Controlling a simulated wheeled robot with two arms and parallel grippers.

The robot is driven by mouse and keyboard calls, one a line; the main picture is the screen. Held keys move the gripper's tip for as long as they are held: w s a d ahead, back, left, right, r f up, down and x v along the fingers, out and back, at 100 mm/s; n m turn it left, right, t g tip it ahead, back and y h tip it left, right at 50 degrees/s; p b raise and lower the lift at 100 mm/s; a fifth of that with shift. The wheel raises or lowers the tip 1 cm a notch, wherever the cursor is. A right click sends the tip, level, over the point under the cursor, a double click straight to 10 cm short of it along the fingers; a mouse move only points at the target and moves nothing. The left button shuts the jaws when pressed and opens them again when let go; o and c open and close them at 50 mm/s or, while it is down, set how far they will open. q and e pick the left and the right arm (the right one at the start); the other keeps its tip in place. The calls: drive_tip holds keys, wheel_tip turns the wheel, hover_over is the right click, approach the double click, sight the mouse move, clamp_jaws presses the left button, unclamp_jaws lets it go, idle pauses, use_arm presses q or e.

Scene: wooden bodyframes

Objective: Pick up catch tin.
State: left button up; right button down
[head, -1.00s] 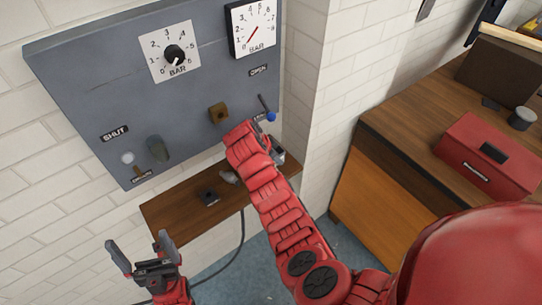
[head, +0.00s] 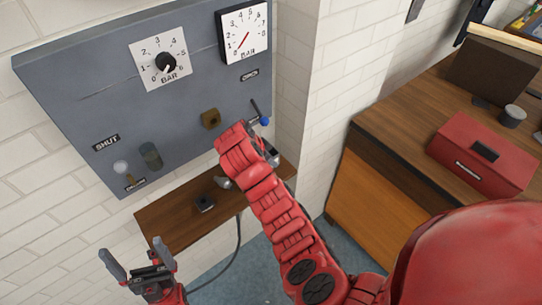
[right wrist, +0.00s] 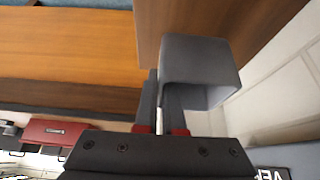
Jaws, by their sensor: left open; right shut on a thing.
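The catch tin (right wrist: 202,62) is a grey, square, open-sided box in the right wrist view. My right gripper (right wrist: 160,100) is shut on it at its left side, with the tin beyond the fingertips. In the head view my right forearm hides most of the right gripper and the tin, near the shelf's right end below the panel. I cannot tell whether the tin touches the shelf. My left gripper (head: 138,257) is open and empty at the lower left of the head view, in front of the shelf.
The panel has a dial (head: 160,58), a gauge (head: 244,33) and a blue-tipped lever (head: 264,120) close above my right gripper. A wooden bench (head: 400,140) with a red box (head: 484,155) stands at right.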

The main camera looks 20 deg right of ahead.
drive_tip(key=s+a+r+p, duration=0.1)
drive_tip(key=s+a+p, duration=0.2)
drive_tip(key=s+p, duration=0.9)
drive_tip(key=shift+s+a+r, duration=0.2)
drive_tip(key=shift+s+a, duration=0.05)
drive_tip(key=shift+s, duration=0.25)
drive_tip(key=shift+s, duration=0.15)
